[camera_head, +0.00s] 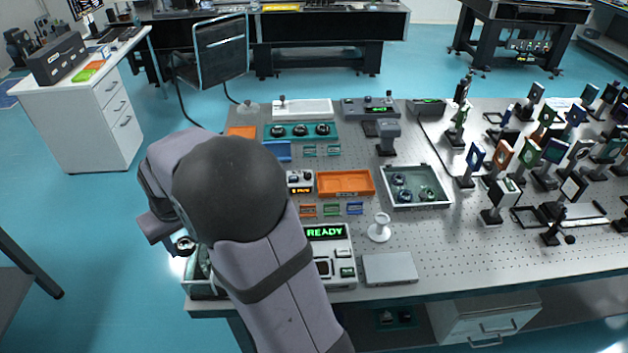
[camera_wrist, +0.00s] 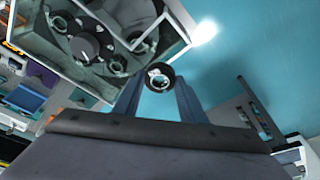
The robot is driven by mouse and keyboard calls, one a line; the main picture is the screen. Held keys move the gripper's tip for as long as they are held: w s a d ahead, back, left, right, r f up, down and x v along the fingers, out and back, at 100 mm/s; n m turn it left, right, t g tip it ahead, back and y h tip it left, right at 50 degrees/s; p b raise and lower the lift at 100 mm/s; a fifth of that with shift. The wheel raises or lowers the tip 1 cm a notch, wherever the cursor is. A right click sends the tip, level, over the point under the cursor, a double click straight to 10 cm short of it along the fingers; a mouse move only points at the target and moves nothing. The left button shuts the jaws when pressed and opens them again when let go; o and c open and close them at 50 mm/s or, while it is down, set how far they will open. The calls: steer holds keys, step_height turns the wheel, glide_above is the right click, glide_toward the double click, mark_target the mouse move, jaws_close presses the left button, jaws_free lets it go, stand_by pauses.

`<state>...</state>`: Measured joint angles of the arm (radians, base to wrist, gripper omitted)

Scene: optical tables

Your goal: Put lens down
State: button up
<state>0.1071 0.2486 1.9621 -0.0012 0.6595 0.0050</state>
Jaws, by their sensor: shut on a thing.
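My gripper (camera_wrist: 159,88) is shut on a small round lens (camera_wrist: 160,77) with a dark rim and clear glass, held between the fingertips. In the head view the lens (camera_head: 185,245) shows at the left edge of the optical table, beside my arm, which hides most of the gripper. A grey-walled tray (camera_wrist: 178,17) with dark round parts inside lies next to the lens in the wrist view. In the head view this tray (camera_head: 203,291) sits at the table's front left corner, partly behind my arm. The gap between lens and tray cannot be judged.
A second grey tray (camera_head: 447,203) with several round parts stands mid-table. Nearby are an orange bin (camera_head: 346,183), a device reading READY (camera_head: 340,262), a white stand (camera_head: 379,230) and a flat grey box (camera_head: 390,268). Many mounted optics crowd the right side. Blue floor (camera_wrist: 245,50) lies beyond the edge.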

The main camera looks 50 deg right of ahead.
steer(key=w+d+r+m+h+p, duration=0.1)
steer(key=w+d+m+p, duration=0.2)
steer(key=d, duration=1)
steer(key=w+d+r+m, duration=0.15)
steer(key=w+d, duration=0.35)
steer(key=d, duration=0.8)
steer(key=s+d+f+m+p, duration=0.15)
steer(key=s+d, duration=0.25)
steer(key=d, duration=0.4)
steer(key=s+d+f+m+g+h+p, duration=0.15)
steer(key=s+d, duration=0.25)
steer(key=d, duration=0.4)
steer(key=s+d+f+m, duration=0.1)
steer(key=s+d+m, duration=0.25)
steer(key=d, duration=0.45)
steer(key=shift+n+y, duration=0.25)
steer(key=shift+n, duration=0.25)
steer(key=f+b, duration=0.5)
steer(key=shift+s+a+f, duration=0.15)
steer(key=shift+s+a, duration=0.1)
steer(key=shift+s, duration=0.15)
steer(key=shift+f, duration=0.1)
steer(key=shift+f+p, duration=0.6)
steer(key=shift+f, duration=1.45)
